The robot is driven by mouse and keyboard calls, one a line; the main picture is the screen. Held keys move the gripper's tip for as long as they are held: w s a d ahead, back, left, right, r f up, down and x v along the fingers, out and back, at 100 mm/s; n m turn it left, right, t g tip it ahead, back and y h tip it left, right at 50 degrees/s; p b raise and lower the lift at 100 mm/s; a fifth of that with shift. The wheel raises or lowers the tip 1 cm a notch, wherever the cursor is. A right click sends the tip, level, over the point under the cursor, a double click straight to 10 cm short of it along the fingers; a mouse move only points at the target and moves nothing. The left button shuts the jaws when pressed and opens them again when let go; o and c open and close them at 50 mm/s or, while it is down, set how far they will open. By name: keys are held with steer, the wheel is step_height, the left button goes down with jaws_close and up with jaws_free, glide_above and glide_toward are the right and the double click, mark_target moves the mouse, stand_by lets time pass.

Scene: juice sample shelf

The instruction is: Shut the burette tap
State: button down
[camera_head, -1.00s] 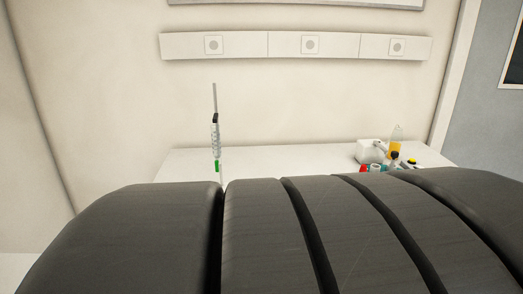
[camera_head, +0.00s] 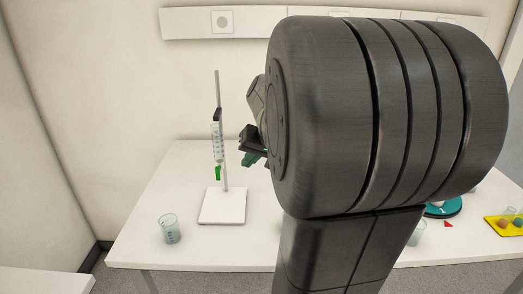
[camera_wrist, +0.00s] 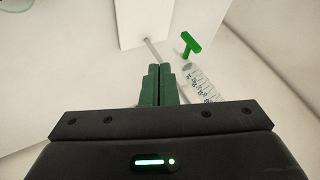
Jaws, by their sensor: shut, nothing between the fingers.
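The burette (camera_head: 217,143) is a clear graduated tube held upright by a clamp on a grey rod above a white stand base (camera_head: 223,206). Its green tap (camera_head: 217,173) sits at the lower end. In the wrist view the tap (camera_wrist: 190,44) is a green T shape beyond the fingertips, to the right, with the burette tube (camera_wrist: 203,84) below it. My gripper (camera_wrist: 158,72) has its green fingers together and empty, apart from the tap. In the head view my gripper (camera_head: 249,158) is right of the burette; my arm hides part of it.
A glass beaker (camera_head: 169,229) stands left of the stand base near the table's front edge. A yellow tray (camera_head: 506,226) with small coloured items lies at the far right. My arm hides the table's middle right.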

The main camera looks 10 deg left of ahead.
mark_target(219, 170)
steer(key=a+f+p, duration=0.1)
steer(key=a+f, duration=0.2)
steer(key=a, duration=0.3)
steer(key=shift+a+h+p, duration=0.15)
steer(key=shift+h+p, duration=0.15)
steer(key=shift+p, duration=0.4)
